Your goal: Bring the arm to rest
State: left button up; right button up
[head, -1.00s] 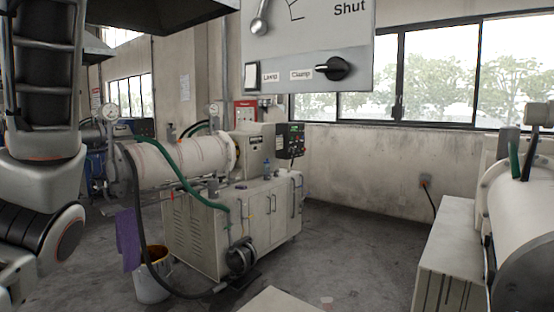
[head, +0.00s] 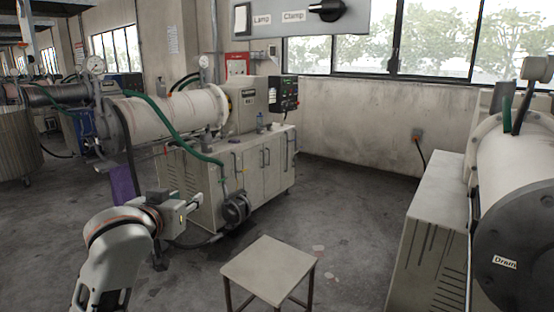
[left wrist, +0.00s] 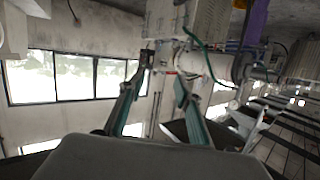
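My left arm comes in at the lower left of the head view, bent, with a pale elbow and wrist. My right arm and gripper are not in view.
A stool (head: 268,270) stands at front centre. The cream machine (head: 175,120) with its cabinet (head: 262,175) is behind. Another machine's drum (head: 515,185) is at right. A grey panel (head: 270,24) with a clamp knob (head: 326,10) hangs above. Floor between is free.

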pick_arm(q)
jog(key=s+a+f+m+g+y, duration=0.1)
jog(key=s+a+f, duration=0.1)
jog(key=s+f, duration=0.35)
jog(key=s+a+f+g+y, duration=0.1)
jog(key=s+a+f+g, duration=0.15)
jog(key=f, duration=0.65)
jog(key=s+a+f+m+y, duration=0.1)
jog(key=s+a+f, duration=0.2)
jog(key=s+f, duration=0.35)
jog(key=s+a+f+m+g+y, duration=0.1)
jog(key=s+a+f+m+g, duration=0.15)
jog(key=s+f, duration=0.55)
jog(key=s+a+f+m+g+y, duration=0.15)
jog(key=s+a+f, duration=0.3)
jog(key=s, duration=0.65)
jog(key=w+d+f+n+t+h, duration=0.1)
jog(key=d+f+h, duration=0.6)
jog(key=d+f, duration=0.7)
jog(key=shift+w+d+n+t, duration=0.35)
jog(key=shift+d+n+t, duration=0.55)
jog(key=shift+d+t, duration=0.25)
jog(key=shift+h, duration=0.25)
